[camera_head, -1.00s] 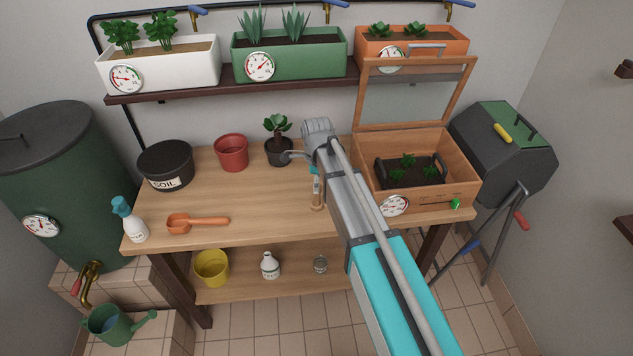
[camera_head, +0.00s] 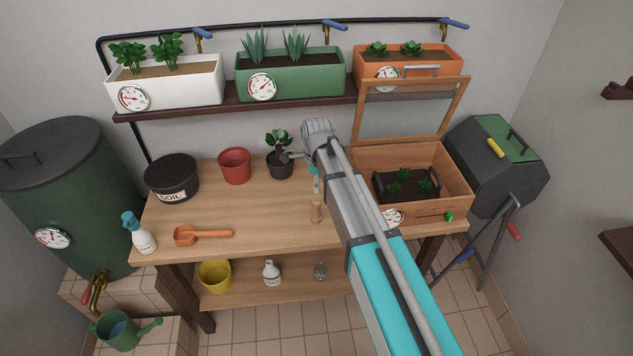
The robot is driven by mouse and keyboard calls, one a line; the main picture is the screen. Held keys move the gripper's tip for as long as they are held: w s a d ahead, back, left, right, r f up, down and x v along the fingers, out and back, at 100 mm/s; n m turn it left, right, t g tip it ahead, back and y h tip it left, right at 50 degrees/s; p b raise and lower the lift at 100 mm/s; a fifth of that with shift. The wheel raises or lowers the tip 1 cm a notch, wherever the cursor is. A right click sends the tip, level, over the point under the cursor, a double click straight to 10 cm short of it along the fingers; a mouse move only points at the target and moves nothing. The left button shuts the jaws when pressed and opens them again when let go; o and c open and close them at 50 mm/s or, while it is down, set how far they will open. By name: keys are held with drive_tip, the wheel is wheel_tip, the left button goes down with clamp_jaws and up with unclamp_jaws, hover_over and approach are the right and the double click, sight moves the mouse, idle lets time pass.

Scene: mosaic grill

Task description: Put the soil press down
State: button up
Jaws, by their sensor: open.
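The soil press (camera_head: 317,211), a small light-wood piece, stands upright on the wooden workbench (camera_head: 262,225), just left of my arm. My gripper (camera_head: 316,186) is above and behind it in the picture, mostly hidden by my own arm. It is open, and the press appears apart from it. The far end of the gripper and the exact gap to the press are hard to make out.
A potted plant (camera_head: 280,160), a red pot (camera_head: 235,166) and a black soil tub (camera_head: 172,178) stand along the back. An orange scoop (camera_head: 203,235) and a spray bottle (camera_head: 140,235) are left. An open wooden planter box (camera_head: 432,207) is right. The bench's middle is clear.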

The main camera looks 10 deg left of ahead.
idle(0.8)
drive_tip(key=s+d+n, duration=0.5)
drive_tip(key=d, duration=0.5)
drive_tip(key=s+d+n, duration=0.5)
drive_tip(key=d, duration=0.5)
drive_tip(key=s+d+n, duration=0.5)
drive_tip(key=d+n, duration=0.1)
drive_tip(key=d, duration=0.4)
drive_tip(key=shift+d, duration=0.4)
